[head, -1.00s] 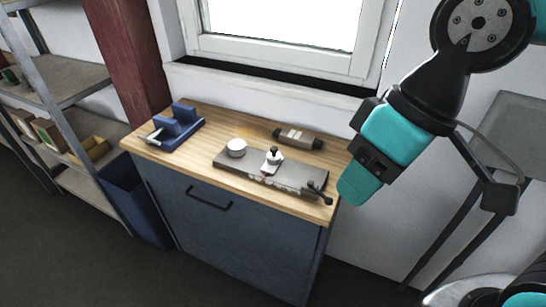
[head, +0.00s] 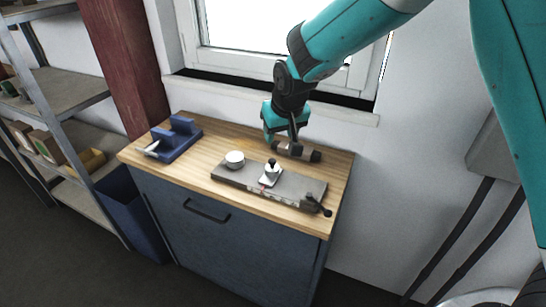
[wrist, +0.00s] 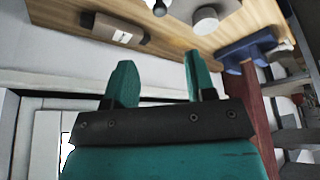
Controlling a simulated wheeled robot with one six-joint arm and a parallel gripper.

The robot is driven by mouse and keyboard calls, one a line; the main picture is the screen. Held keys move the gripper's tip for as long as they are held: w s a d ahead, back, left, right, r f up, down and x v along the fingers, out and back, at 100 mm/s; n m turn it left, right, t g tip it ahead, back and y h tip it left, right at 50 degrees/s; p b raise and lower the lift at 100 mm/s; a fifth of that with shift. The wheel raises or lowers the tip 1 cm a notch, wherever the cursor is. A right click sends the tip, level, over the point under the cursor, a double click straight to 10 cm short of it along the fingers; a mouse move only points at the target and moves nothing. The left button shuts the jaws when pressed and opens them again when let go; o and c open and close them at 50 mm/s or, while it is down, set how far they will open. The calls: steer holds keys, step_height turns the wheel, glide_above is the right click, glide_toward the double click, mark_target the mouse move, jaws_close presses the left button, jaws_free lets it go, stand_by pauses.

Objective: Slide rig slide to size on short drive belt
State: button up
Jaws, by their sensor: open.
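The grey rig (head: 236,178) lies flat on the wooden top of a blue cabinet. A small slide (head: 270,178) with a black-topped knob sits on it near the middle, beside red and white marks on the front edge. A white round disc (head: 235,159) stands at the rig's left end. A black lever (head: 318,206) is at its right end. My gripper (head: 280,138) is above the back of the worktop, behind the rig and touching nothing that I can make out. In the wrist view my gripper (wrist: 156,82) shows two teal fingers apart, with nothing between them.
A brown labelled cylinder (head: 296,151) lies behind the rig, close to my gripper. A blue fixture (head: 175,140) stands at the left of the worktop (head: 205,207). The window is behind. A shelf rack (head: 62,90) stands at the left.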

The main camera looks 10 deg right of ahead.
mark_target(272, 161)
steer(key=p+x, duration=0.2)
steer(key=x, duration=1.1)
steer(key=shift+s+f, duration=0.1)
jaws_close()
